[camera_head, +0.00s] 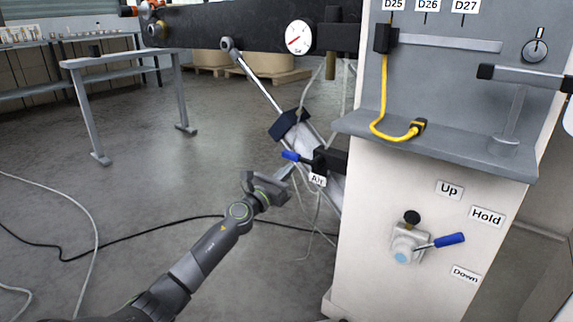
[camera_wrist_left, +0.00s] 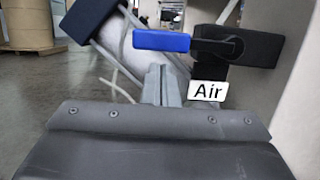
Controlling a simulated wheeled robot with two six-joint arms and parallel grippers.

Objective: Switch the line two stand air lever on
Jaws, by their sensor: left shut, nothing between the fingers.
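The air lever (camera_head: 291,156) has a blue handle and sits on a black valve at the left side of the white stand, above an "Air" label (camera_head: 318,180). In the left wrist view the blue handle (camera_wrist_left: 162,42) points left from the black valve body (camera_wrist_left: 240,46), roughly level. My left gripper (camera_head: 284,183) is shut and empty, just below and left of the lever. In the left wrist view its closed fingertips (camera_wrist_left: 162,85) are below the blue handle; whether they touch it I cannot tell. My right gripper is not in view.
The white stand (camera_head: 375,230) carries another blue-handled lever (camera_head: 447,240) with Up, Hold and Down labels. A pressure gauge (camera_head: 298,38) is on the dark beam above. A slanted cylinder (camera_head: 312,146) is behind the air lever. Cables lie on the open floor at left.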

